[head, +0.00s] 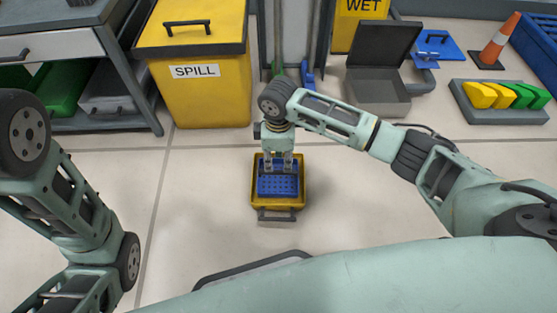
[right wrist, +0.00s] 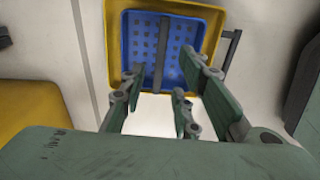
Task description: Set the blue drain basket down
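The blue drain basket (head: 278,186) has a perforated floor and sits inside a small yellow container (head: 257,193) on the floor, in the middle of the head view. In the right wrist view the basket (right wrist: 142,45) shows a dark bar across its middle, with the yellow container's rim (right wrist: 112,45) around it. My right gripper (head: 278,162) points down over the far part of the basket. Its fingers stand apart, and in the right wrist view the gripper (right wrist: 162,72) has the bar's near end between them, without visible contact. My left arm shows at the left; its gripper is out of view.
A yellow SPILL bin (head: 200,95) stands behind on the left, beside a grey shelf unit (head: 60,47). A grey open box (head: 378,92), a tray of yellow and green pieces (head: 500,115) and an orange cone (head: 498,42) are at the right. The floor around the container is clear.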

